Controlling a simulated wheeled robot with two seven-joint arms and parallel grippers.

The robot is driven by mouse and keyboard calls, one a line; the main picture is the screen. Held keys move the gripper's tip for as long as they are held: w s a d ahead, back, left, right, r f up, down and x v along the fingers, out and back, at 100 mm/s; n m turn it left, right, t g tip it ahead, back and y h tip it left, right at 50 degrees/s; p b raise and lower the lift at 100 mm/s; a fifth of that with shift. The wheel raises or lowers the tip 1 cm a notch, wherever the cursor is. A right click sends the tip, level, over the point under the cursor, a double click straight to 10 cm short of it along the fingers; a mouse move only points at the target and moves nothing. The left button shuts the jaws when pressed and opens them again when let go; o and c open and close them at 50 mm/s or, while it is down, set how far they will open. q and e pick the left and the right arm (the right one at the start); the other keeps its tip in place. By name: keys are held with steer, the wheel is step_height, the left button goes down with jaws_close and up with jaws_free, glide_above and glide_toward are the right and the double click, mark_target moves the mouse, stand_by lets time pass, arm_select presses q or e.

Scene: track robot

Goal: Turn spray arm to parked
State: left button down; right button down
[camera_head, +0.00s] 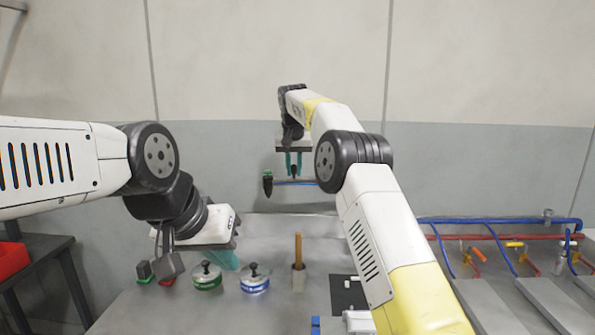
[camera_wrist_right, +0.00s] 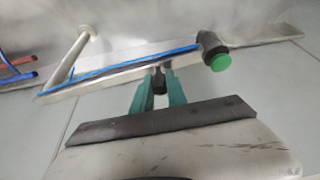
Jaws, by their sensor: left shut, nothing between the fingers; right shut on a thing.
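The spray arm (camera_head: 300,183) is a thin pale bar with a blue line along it, in front of the back wall in the head view. Its dark nozzle (camera_head: 267,186) hangs at the bar's left end. In the right wrist view the bar (camera_wrist_right: 120,72) runs from a pale post (camera_wrist_right: 72,52) to the dark nozzle with a green tip (camera_wrist_right: 220,62). My right gripper (camera_wrist_right: 160,85) has its teal fingers shut on a small dark grip on the bar. My left gripper (camera_head: 226,262) is shut and empty, low over the bench near the green-banded knob piece.
A green-banded piece (camera_head: 207,277) and a blue-banded piece (camera_head: 255,279), both black-knobbed, stand on the bench (camera_head: 130,312). A wooden handle (camera_head: 298,250) stands upright in a holder. Blue and red pipes (camera_head: 480,222) with orange-handled valves line the right. A red bin (camera_head: 12,260) is far left.

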steer(key=shift+w+a, duration=0.1)
steer(key=shift+w, duration=0.2)
steer(key=shift+r, duration=0.1)
steer(key=c, duration=1.3)
jaws_free()
steer(key=shift+w, duration=0.15)
steer(key=v, duration=0.7)
steer(key=shift+r, duration=0.15)
